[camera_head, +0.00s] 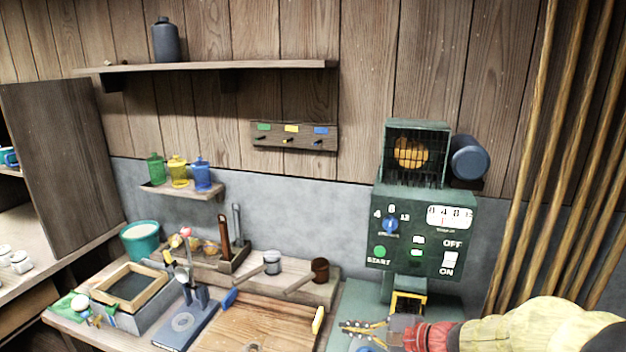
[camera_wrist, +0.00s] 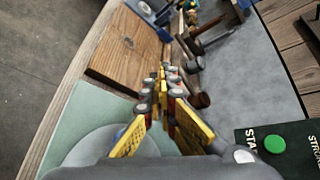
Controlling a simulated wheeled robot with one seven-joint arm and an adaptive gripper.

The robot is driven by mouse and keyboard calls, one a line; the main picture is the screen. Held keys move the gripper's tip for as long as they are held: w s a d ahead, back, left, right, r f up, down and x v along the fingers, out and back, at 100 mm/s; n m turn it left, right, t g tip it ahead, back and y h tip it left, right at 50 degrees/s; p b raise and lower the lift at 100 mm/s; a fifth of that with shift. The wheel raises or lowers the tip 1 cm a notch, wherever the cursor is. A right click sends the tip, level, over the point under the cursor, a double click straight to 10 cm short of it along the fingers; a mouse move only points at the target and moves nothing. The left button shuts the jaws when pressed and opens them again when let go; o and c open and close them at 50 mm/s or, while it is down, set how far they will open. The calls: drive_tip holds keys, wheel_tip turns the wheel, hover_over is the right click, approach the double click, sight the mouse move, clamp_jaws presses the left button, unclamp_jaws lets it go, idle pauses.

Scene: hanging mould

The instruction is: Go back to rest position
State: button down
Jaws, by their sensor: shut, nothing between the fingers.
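My gripper (camera_head: 346,327) is at the lower right of the head view, in front of the green machine (camera_head: 421,231) and level with the right side of the wooden board (camera_head: 262,322). Its yellow-and-grey fingers are shut with nothing between them. In the wrist view the closed gripper (camera_wrist: 162,72) points toward the wooden board (camera_wrist: 125,50), and the green START button (camera_wrist: 275,144) shows at the lower right. My arm reaches in from the right edge of the head view.
A mould frame (camera_head: 130,287) and a blue stand (camera_head: 187,325) are on the bench at left. Two ladles, one grey (camera_head: 272,262) and one brown (camera_head: 320,270), lie behind the board. Wooden poles (camera_head: 540,150) stand at right. Shelves (camera_head: 205,68) hang on the wall.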

drive_tip(key=s+d+f+n+g+h, duration=0.1)
drive_tip(key=s+d+n+g+h, duration=0.3)
drive_tip(key=s, duration=0.6)
drive_tip(key=s+a+n+g+h, duration=0.1)
drive_tip(key=s+n+g+h, duration=0.1)
drive_tip(key=s+n, duration=0.65)
drive_tip(key=s+d+r+n+t+h+p, duration=0.1)
drive_tip(key=s+d+r+n+t+h, duration=0.1)
drive_tip(key=s+r, duration=0.6)
drive_tip(key=d+r+t+h, duration=0.1)
drive_tip(key=d+h, duration=0.1)
drive_tip(key=d, duration=0.1)
drive_tip(key=shift+s+r+t, duration=0.3)
drive_tip(key=shift+s+r, duration=0.1)
drive_tip(key=shift+n, duration=0.25)
idle(1.4)
